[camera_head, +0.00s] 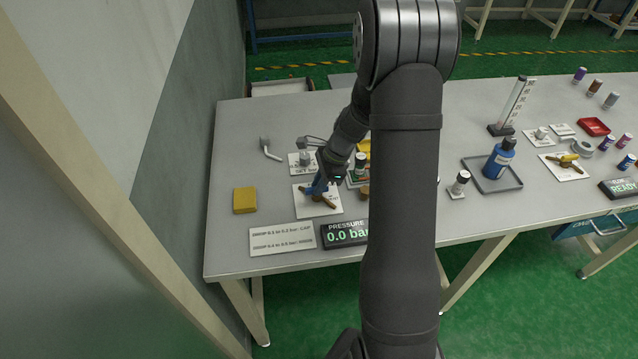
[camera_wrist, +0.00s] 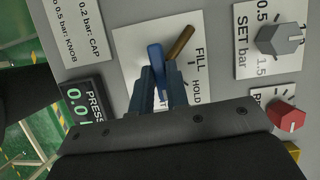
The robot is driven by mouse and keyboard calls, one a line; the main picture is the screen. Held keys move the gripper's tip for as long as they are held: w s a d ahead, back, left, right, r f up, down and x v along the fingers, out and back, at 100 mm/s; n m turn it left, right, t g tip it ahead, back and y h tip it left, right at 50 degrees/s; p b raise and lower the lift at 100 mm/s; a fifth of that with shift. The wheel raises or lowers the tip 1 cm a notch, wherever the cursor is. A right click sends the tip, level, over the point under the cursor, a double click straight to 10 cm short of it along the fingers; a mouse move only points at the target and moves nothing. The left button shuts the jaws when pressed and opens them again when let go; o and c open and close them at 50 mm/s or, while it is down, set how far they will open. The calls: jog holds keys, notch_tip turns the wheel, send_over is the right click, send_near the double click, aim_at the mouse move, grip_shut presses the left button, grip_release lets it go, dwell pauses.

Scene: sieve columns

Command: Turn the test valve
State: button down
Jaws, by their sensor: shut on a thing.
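The test valve sits on a white plate (camera_head: 305,211) near the left front of the table. In the wrist view, the plate (camera_wrist: 135,50) carries the words FILL and HOLD at its right side. In the head view my gripper (camera_head: 321,181) is over the plate. The fingers hide the lever's base, and I cannot tell which mark the lever points at.
A pressure display (camera_head: 345,235) reads 0.0 bar, beside a white text card (camera_head: 283,240). A yellow block (camera_head: 244,200) lies left of the plate. A grey SET bar knob (camera_wrist: 283,38) and red knob (camera_wrist: 287,117) are close by. My arm hides the table's middle.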

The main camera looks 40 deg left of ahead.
jog(key=n, duration=0.2)
jog(key=n+h, duration=0.1)
jog(key=n, duration=0.1)
jog(key=shift+a+n+g+h, duration=0.15)
jog(key=shift+n+g+h, duration=0.15)
jog(key=shift+n+g, duration=0.1)
jog(key=n+h, duration=0.1)
jog(key=n, duration=0.3)
jog(key=shift+w+a+h, duration=0.1)
jog(key=shift+h, duration=0.3)
jog(key=n, duration=0.2)
jog(key=n+h, duration=0.1)
jog(key=n, duration=0.2)
jog(key=shift+a+h, duration=0.1)
jog(key=shift+h, duration=0.2)
jog(key=shift+n+t+h, duration=0.5)
jog(key=shift+n, duration=1.3)
jog(key=c, duration=1.4)
grip_release()
jog(key=shift+a+r, duration=0.1)
